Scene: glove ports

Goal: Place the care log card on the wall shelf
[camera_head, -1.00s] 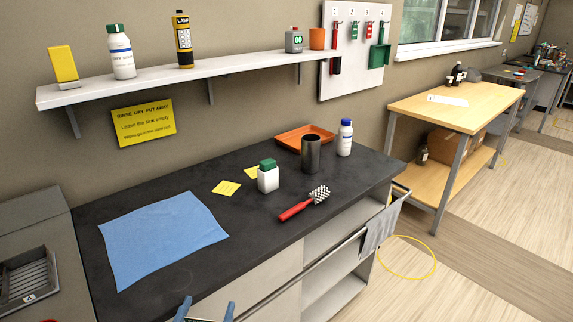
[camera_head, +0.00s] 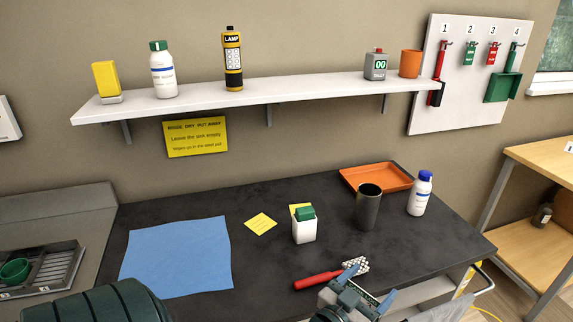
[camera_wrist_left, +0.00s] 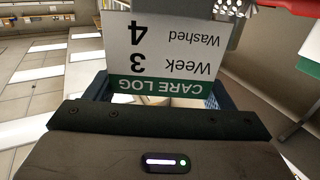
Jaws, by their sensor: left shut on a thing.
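The care log card (camera_wrist_left: 170,55) is white with a green band and shows upside down in the left wrist view, reading "Week 3" and "Washed". My left gripper (camera_head: 367,284) is shut on it, low at the counter's front, right of the brush's red handle. In the head view the card cannot be made out clearly between the blue fingers. The wall shelf (camera_head: 290,91) is a long white board above and behind the gripper, well apart from it. My right gripper is not in view.
The shelf holds a yellow block (camera_head: 105,77), a white bottle (camera_head: 163,72), a lamp (camera_head: 232,62), a grey tally counter (camera_head: 376,66) and an orange cup (camera_head: 410,63). Bare shelf lies between lamp and counter. A dark cup (camera_head: 368,208) and white bottle (camera_head: 420,195) stand on the worktop.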

